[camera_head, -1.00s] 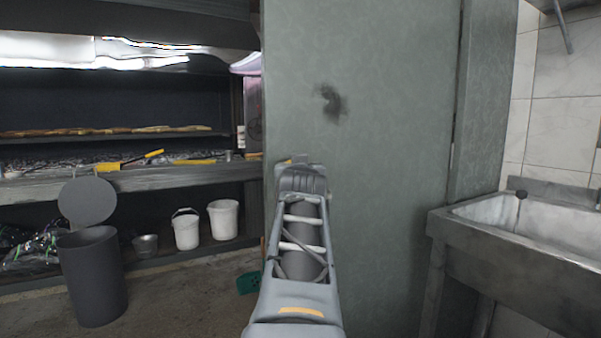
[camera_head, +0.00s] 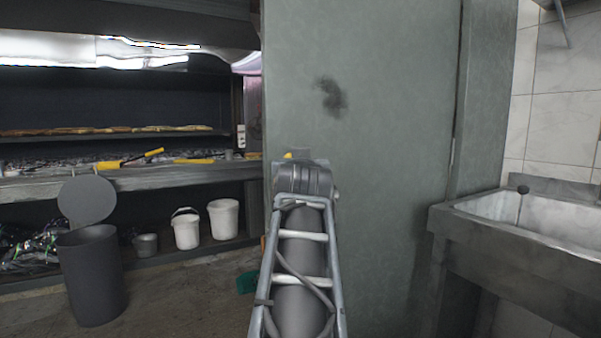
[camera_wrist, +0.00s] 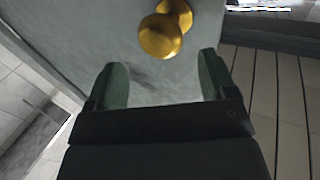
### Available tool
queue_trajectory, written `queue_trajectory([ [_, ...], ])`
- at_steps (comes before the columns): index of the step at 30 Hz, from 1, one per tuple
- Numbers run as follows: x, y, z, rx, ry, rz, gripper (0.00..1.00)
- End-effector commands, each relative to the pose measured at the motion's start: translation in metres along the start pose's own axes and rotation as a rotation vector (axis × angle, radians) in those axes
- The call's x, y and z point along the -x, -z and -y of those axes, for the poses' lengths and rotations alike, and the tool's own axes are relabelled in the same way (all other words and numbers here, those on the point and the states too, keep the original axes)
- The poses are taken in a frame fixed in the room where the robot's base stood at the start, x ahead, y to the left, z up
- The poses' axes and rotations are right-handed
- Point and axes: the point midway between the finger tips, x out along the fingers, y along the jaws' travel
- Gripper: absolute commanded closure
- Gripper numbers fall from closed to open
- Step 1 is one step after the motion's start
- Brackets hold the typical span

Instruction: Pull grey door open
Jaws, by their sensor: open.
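The grey door (camera_head: 390,110) fills the middle of the head view, with a dark smudge on its upper part. It also shows in the wrist view (camera_wrist: 90,30), where a round brass knob (camera_wrist: 163,34) stands out from it. My gripper (camera_wrist: 163,85) is open, with green-padded fingers. The knob is just beyond the fingertips, roughly centred between them, and nothing is held. In the head view my arm reaches up toward the door's left edge; the gripper's fingers and the knob are hidden there.
A grey stone sink (camera_head: 530,230) stands right of the door. At left are a dark bin (camera_head: 90,275) with its lid up, two white buckets (camera_head: 186,229) and a long shelf (camera_head: 130,182) with yellow-handled tools.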

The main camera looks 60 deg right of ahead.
Motion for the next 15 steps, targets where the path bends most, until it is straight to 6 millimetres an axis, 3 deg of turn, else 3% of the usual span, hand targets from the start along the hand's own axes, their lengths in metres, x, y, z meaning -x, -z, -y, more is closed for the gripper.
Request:
queue_trajectory([
  [6,0.017,-0.001,0.000,0.000,-0.001,0.000,0.22],
  [15,0.019,0.000,0.000,0.000,0.000,0.000,0.22],
])
